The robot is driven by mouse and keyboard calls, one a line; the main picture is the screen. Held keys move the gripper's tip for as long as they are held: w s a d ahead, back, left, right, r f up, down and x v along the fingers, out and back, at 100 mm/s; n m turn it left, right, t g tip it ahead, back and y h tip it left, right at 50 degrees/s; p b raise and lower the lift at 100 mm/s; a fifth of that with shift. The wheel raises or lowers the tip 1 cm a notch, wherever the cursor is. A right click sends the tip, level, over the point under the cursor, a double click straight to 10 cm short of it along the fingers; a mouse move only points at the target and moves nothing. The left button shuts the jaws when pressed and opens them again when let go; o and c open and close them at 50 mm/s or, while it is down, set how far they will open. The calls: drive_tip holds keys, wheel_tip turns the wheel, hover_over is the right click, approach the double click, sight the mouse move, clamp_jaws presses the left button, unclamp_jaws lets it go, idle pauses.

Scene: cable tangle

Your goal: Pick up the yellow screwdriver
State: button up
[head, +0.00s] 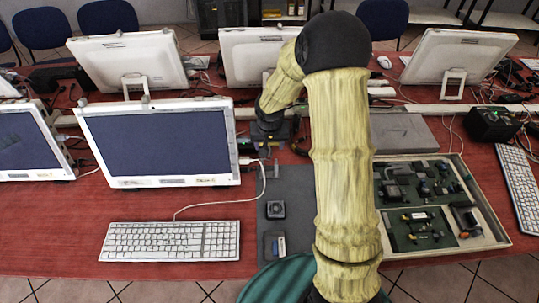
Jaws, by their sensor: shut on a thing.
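My gripper (265,147) is small and dark at the end of my yellow-sleeved arm. It points down over the back of the dark grey mat, just right of the near monitor. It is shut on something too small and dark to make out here. I cannot make out the yellow screwdriver for certain in the head view. A small yellowish bit (405,217) lies among parts in the tray at right, but I cannot tell what it is. My arm hides part of the table between mat and tray.
The parts tray (504,238) lies to the right. A near monitor (158,142), a white keyboard (170,241) and its cable (218,204) are at left. More monitors stand behind. Red tabletop (60,225) is clear at far left.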

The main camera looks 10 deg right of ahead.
wheel_tip(320, 180, up, 9)
drive_tip(key=shift+f, duration=0.15)
drive_tip(key=shift+a+p, duration=0.1)
drive_tip(key=shift+p, duration=0.95)
drive_tip(key=p, duration=0.3)
drive_tip(key=shift+s+a+f, duration=0.1)
drive_tip(key=shift+a+f, duration=0.05)
drive_tip(key=shift+f, duration=0.15)
drive_tip(key=p, duration=0.1)
drive_tip(key=f+p, duration=0.1)
drive_tip(key=p, duration=0.1)
drive_tip(key=shift+s+a+n+p, duration=0.15)
drive_tip(key=shift+s+n+p, duration=0.15)
drive_tip(key=s+f+n+p, duration=0.1)
drive_tip(key=s+p, duration=0.5)
drive_tip(key=p, duration=0.7)
drive_tip(key=shift+d+f+n+y, duration=0.15)
drive_tip(key=shift+d+n+y, duration=0.15)
drive_tip(key=shift+d, duration=0.1)
drive_tip(key=shift+s, duration=0.1)
